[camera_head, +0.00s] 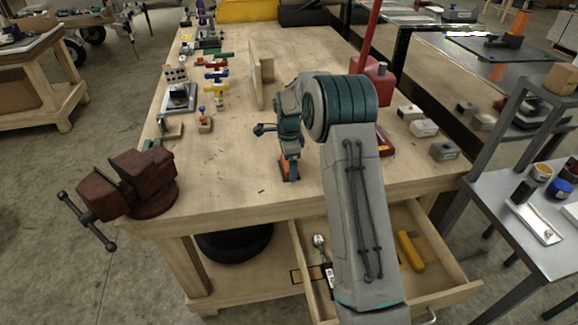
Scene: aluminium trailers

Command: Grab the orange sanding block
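A small orange block (285,166), which looks like the sanding block, is on or just above the wooden workbench top, near its front middle. My gripper (289,175) points down right at it, and its dark fingers partly hide it. I cannot tell whether the fingers are closed on the block or only around it, nor whether the block touches the bench.
A rusty red vise (140,185) sits at the bench's front left corner. Grey blocks (424,128) and a red item (384,142) lie at right. A wooden upright (267,70) stands behind. The open drawer (440,265) below holds tools. Clear bench surrounds the gripper.

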